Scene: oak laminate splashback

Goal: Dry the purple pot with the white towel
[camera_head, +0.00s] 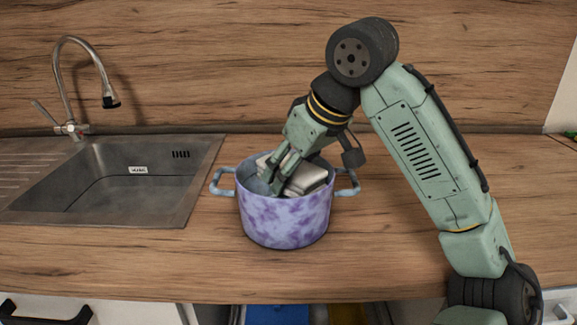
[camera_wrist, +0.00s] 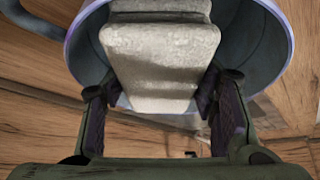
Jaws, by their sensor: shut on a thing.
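The purple mottled pot (camera_head: 285,221) stands upright on the wooden counter, right of the sink, with a grey-blue handle on each side. My gripper (camera_head: 277,183) reaches down into its opening from above. It is shut on the white towel (camera_head: 308,179), which is folded and sits inside the pot, partly above the rim. In the wrist view the towel (camera_wrist: 160,62) lies between the two fingers, and the pot's grey-blue inner wall (camera_wrist: 244,45) shows around it. The pot's bottom is hidden by the towel and gripper.
A metal sink (camera_head: 130,170) with a tall curved faucet (camera_head: 75,85) is at the left. The counter (camera_head: 385,255) is clear around the pot. The wood splashback (camera_head: 220,60) rises behind. A green item (camera_head: 570,135) shows at the far right edge.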

